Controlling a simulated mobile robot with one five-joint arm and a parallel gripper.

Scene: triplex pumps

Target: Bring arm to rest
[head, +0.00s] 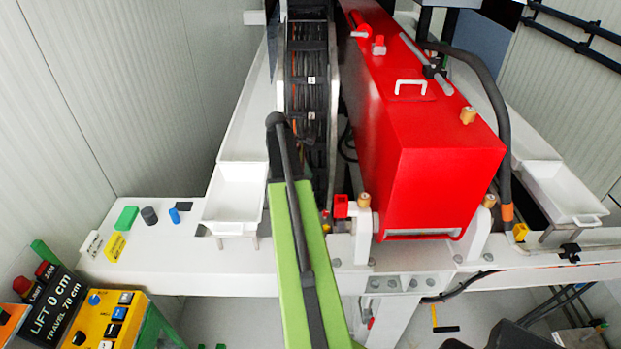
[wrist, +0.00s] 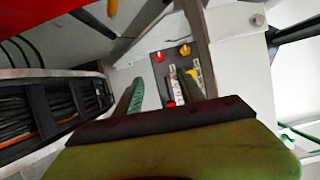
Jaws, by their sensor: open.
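My arm shows in the head view as a long green link with a dark bar along it, reaching forward and up from the bottom middle. Its far end lies in front of the cable reel (head: 308,95), left of the red pump housing (head: 430,150); the fingers cannot be made out there. In the wrist view my gripper (wrist: 160,88) shows two green fingers standing apart beyond a dark bar and the green wrist body. No held object shows between them. A dark panel (wrist: 178,52) with red and yellow parts lies beyond the fingers.
White trays (head: 235,190) and (head: 565,190) flank the reel and housing. Small coloured blocks, including a green one (head: 126,218), sit on the white beam at left. A yellow control box (head: 103,318) and a "LIFT 0 cm" display (head: 57,306) stand at lower left.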

